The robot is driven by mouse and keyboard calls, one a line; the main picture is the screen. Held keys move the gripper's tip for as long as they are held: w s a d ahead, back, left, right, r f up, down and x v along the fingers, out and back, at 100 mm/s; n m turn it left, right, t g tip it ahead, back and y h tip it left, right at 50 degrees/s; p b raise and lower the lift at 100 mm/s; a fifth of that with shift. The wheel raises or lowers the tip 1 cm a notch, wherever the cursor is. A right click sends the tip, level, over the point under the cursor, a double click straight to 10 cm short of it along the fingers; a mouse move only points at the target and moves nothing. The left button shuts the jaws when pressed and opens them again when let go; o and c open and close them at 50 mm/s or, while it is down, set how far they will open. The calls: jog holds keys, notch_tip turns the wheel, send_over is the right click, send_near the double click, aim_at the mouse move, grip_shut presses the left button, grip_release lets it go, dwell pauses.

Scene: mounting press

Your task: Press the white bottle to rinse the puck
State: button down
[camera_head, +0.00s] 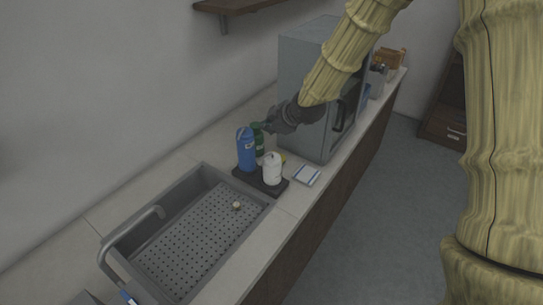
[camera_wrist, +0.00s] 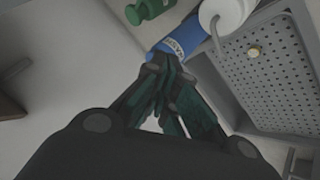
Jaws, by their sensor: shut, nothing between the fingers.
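The white bottle (camera_head: 272,168) stands upright on a small dark tray (camera_head: 262,188) at the right end of the sink, and its top shows in the wrist view (camera_wrist: 226,14). A blue bottle (camera_head: 246,150) stands to its left and a green bottle (camera_head: 258,139) behind. The puck (camera_head: 236,205), small and pale, lies on the perforated sink floor; it also shows in the wrist view (camera_wrist: 254,51). My gripper (camera_head: 268,127) is above and behind the bottles, close to the green one. In the wrist view its fingers (camera_wrist: 170,72) are together and empty, overlapping the blue bottle; contact cannot be told.
The grey sink (camera_head: 190,240) has a curved faucet (camera_head: 130,232) at its left. A large grey machine (camera_head: 305,85) stands right of the bottles. A white and blue pad (camera_head: 306,175) lies near the counter's front edge. A wooden shelf (camera_head: 235,6) hangs above.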

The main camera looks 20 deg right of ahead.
aim_at(270, 159)
jog(key=shift+f, duration=0.15)
jog(key=shift+f+b, duration=2.7)
jog(key=shift+f, duration=1.6)
jog(key=shift+f, duration=0.15)
jog(key=shift+f, duration=0.25)
jog(key=shift+f+b, duration=0.45)
jog(key=shift+b, duration=0.1)
jog(key=shift+r, duration=0.15)
jog(key=shift+r+p, duration=0.6)
jog(key=shift+r, duration=0.15)
jog(key=shift+r+p, duration=1.55)
jog(key=shift+r, duration=0.95)
